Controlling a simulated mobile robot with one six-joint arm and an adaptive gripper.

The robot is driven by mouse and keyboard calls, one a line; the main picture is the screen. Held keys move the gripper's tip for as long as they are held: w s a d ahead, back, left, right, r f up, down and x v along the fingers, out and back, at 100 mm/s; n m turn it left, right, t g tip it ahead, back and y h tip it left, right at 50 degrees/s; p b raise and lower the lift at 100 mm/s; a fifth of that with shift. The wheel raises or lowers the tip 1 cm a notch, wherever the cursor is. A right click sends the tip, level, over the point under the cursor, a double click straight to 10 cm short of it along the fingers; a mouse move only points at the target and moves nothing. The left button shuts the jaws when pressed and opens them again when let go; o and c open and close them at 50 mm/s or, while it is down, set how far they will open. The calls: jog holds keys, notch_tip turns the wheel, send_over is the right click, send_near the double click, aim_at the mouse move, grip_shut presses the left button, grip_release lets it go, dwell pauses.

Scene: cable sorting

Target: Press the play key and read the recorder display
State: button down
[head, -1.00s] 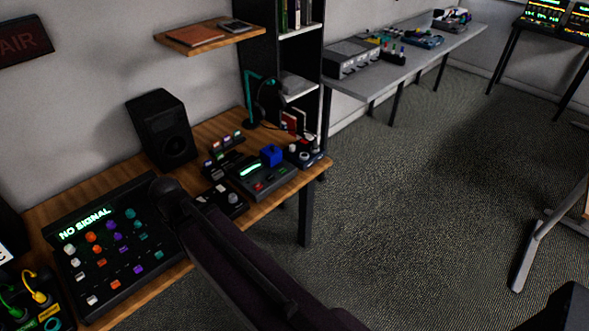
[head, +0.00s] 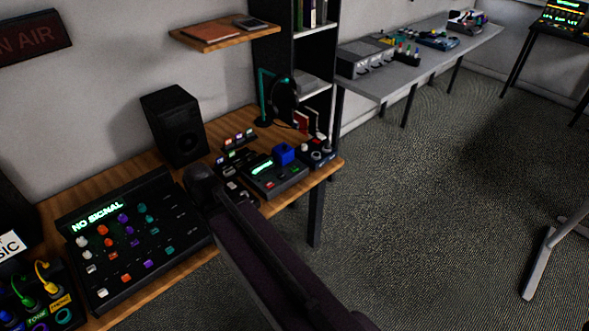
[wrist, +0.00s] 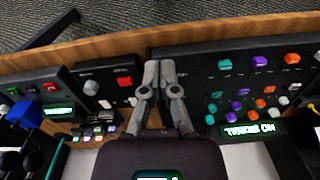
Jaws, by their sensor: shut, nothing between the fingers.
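The recorder (head: 272,180) is a dark box near the right end of the wooden desk, with a small lit green display (head: 262,164) too small to read. A blue block (head: 284,153) sits at its back. In the wrist view the recorder is at the far left, with its display (wrist: 58,111) upside down and small green and red keys (wrist: 32,91). My gripper (wrist: 160,68) is shut and empty, over the gap between a small control box and the mixer, to the side of the recorder. Its fingertips are hidden in the head view behind my arm.
The control box (wrist: 108,82) has a grey knob and a red button. A speaker (head: 175,125), a headphone stand (head: 264,100) and small lit modules (head: 237,140) stand behind.

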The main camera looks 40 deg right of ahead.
jog(key=w+d+f+m+t+y+b, duration=0.1)
jog(key=w+d+f+m+t+b, duration=0.1)
jog(key=w+d, duration=0.45)
jog(key=m+t+b, duration=0.5)
jog(key=t+b, duration=0.1)
jog(key=t, duration=0.1)
send_over(294, 169)
jog(key=shift+s+f, duration=0.15)
jog(key=shift+f, duration=0.2)
jog(key=shift+f+b, duration=0.2)
jog(key=shift+b, duration=0.15)
notch_tip(294, 169, down, 8)
jog(key=b, duration=0.8)
jog(key=shift+f, duration=0.25)
